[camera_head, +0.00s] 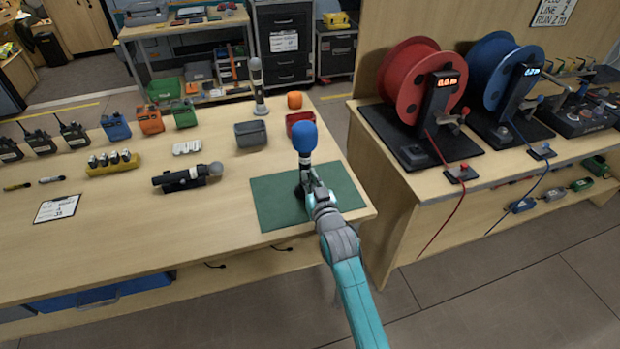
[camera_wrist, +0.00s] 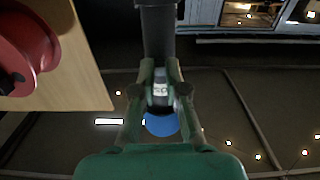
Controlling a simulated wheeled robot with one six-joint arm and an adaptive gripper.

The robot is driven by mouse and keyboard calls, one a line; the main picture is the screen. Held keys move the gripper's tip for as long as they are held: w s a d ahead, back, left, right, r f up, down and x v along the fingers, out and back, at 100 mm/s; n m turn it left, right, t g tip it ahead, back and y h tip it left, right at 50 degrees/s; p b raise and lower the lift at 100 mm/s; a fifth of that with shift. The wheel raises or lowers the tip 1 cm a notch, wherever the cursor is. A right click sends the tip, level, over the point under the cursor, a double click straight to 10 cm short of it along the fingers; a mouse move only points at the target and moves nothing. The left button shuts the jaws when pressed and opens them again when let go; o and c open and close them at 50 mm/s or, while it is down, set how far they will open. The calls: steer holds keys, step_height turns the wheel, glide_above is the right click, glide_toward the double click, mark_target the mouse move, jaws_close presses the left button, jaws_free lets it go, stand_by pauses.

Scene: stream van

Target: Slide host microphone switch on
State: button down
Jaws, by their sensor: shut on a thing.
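A microphone with a blue foam cover (camera_head: 305,138) is upright over the green mat (camera_head: 272,205) at the right end of the bench. I cannot tell whether its lower end touches the mat. My gripper (camera_head: 309,181) is shut on its dark body, below the foam. In the wrist view the dark body (camera_wrist: 158,35) runs between my fingers (camera_wrist: 160,78), with a pale label and the blue foam below. No switch can be made out. Another microphone with a grey head (camera_head: 188,177) lies on the bench to the left. A third stands upright (camera_head: 257,85) behind.
A red bin (camera_head: 300,118) with an orange foam piece (camera_head: 295,100) and a grey bin (camera_head: 250,134) stand behind the mat. A red cable reel (camera_head: 408,80) and a blue one (camera_head: 487,70) stand on the right-hand bench. A clipboard (camera_head: 57,209) lies at the left.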

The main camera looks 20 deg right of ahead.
steer(key=shift+r, duration=0.4)
steer(key=c, duration=1.4)
jaws_free()
steer(key=s, duration=0.8)
